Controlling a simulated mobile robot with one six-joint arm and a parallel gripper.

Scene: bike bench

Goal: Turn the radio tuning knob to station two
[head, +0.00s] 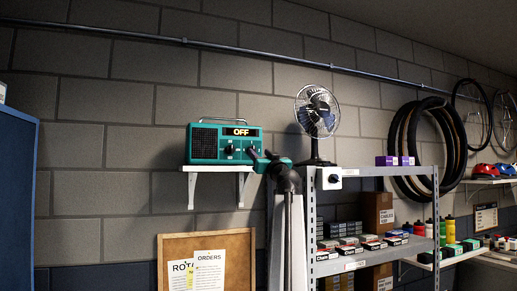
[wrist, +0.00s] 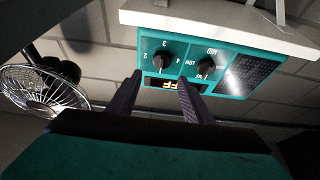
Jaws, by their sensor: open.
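The teal radio (head: 204,145) stands on a small white wall shelf (head: 214,168) in the head view; its display (head: 241,132) reads OFF. It appears upside down in the wrist view (wrist: 135,40). There the black tuning knob (wrist: 160,62) has the digits 2, 3 and 4 around it; its exact pointer direction is unclear. A second knob (wrist: 207,68), marked with LOW and MID, sits to its right. My gripper (wrist: 159,82) is open and empty, its dark fingertips pointing at the radio's front near the tuning knob. In the head view my gripper (head: 257,157) is at the radio's lower right.
A desk fan (head: 318,112) stands right of the radio on a grey metal shelf unit (head: 380,171) with boxes. A corkboard (head: 175,247) hangs below the shelf. A blue cabinet (head: 15,190) is at far left. Tyres (head: 430,140) hang on the right wall.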

